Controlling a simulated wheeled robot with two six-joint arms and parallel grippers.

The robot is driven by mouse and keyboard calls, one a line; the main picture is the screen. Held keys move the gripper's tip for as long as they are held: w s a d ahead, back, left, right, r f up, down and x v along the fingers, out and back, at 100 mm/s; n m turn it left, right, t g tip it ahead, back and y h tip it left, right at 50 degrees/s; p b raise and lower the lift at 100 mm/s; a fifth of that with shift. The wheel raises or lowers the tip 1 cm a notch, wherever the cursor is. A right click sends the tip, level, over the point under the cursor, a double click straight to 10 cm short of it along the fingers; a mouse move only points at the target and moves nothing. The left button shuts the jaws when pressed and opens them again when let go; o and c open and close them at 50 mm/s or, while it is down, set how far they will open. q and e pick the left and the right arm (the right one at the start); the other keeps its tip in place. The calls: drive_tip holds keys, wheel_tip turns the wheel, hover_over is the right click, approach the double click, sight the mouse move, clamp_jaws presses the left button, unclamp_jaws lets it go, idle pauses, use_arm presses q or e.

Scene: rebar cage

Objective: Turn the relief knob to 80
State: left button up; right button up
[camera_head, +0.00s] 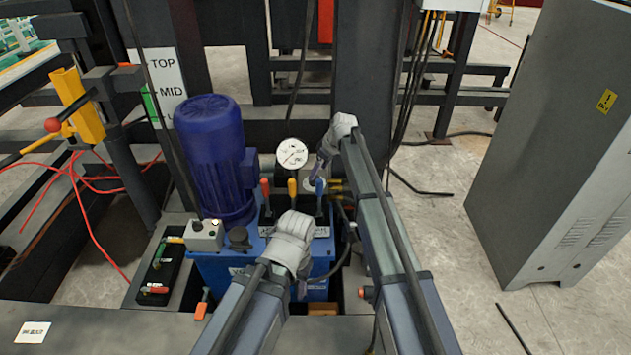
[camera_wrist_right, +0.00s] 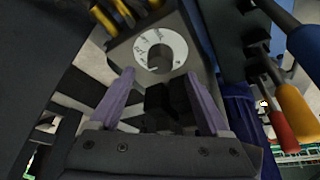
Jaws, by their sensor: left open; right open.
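The relief knob (camera_wrist_right: 158,60) is a dark grey round knob at the centre of a white marked dial (camera_wrist_right: 150,45), seen in the right wrist view. The dial's numbers are too small to read. In the head view the pale dial (camera_head: 315,184) is partly hidden by my right gripper (camera_head: 319,170). In the wrist view that gripper's two purple fingers (camera_wrist_right: 158,80) stand wide apart, one on each side below the knob, with nothing between them. My left gripper (camera_head: 301,288) is low in front of the blue hydraulic unit (camera_head: 215,266), its fingers mostly hidden by its wrist.
A pressure gauge (camera_head: 292,153) stands left of the dial. Red, yellow and blue levers (camera_head: 292,190) are close by. A blue motor (camera_head: 212,150) rises at left. A grey cabinet (camera_head: 550,150) stands at right, with open floor between.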

sight(316, 178)
drive_tip(key=b+x, duration=0.3)
drive_tip(key=x, duration=0.1)
drive_tip(key=shift+f, duration=0.2)
drive_tip(key=shift+c, duration=0.2)
clamp_jaws()
